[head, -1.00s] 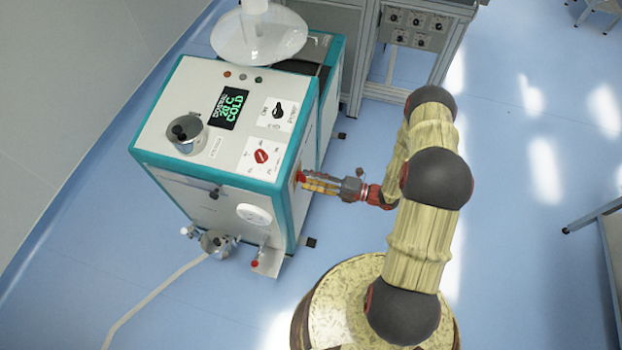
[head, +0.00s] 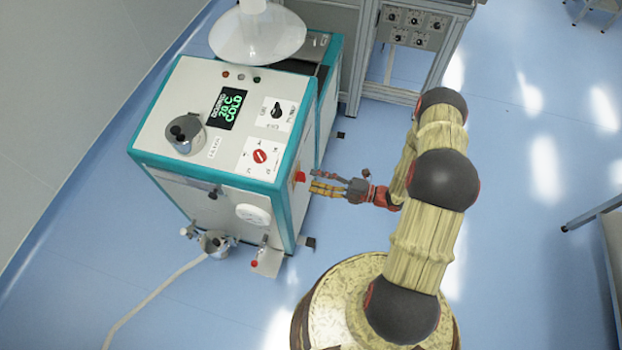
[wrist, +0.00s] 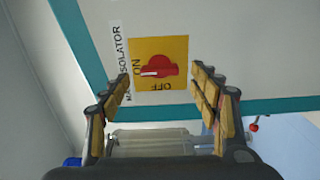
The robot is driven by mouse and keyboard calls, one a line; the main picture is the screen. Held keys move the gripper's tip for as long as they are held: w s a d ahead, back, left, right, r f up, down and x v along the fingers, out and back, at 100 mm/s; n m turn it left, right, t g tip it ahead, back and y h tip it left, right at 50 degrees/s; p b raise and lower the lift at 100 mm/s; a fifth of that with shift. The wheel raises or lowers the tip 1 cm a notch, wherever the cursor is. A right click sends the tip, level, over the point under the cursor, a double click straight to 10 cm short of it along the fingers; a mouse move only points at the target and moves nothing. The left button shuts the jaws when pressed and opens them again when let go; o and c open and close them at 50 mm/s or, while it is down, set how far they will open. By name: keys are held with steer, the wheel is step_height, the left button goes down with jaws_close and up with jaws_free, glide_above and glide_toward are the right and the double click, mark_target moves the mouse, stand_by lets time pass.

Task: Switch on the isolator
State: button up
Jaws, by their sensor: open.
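The isolator is a red rotary knob (wrist: 160,67) on a yellow plate (wrist: 178,49) marked ON and OFF, with a label ending in "ISOLATOR" beside it. The white mark on the knob points left in the wrist view, towards the word ON. In the head view the red knob (head: 300,177) shows on the machine's right side panel. My gripper (head: 313,181) is open and empty, just off this panel and facing it. In the wrist view the fingers (wrist: 159,87) stand apart on either side of the plate, and the knob is clear of them.
The white and teal machine (head: 160,122) carries a display reading COLD, a black selector (head: 277,110) and another red switch (head: 260,156) on top. A grey cabinet (head: 410,25) stands behind. The blue floor on the right is mostly free.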

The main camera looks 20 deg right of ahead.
steer(key=v, duration=0.9)
steer(key=shift+s+d, duration=0.15)
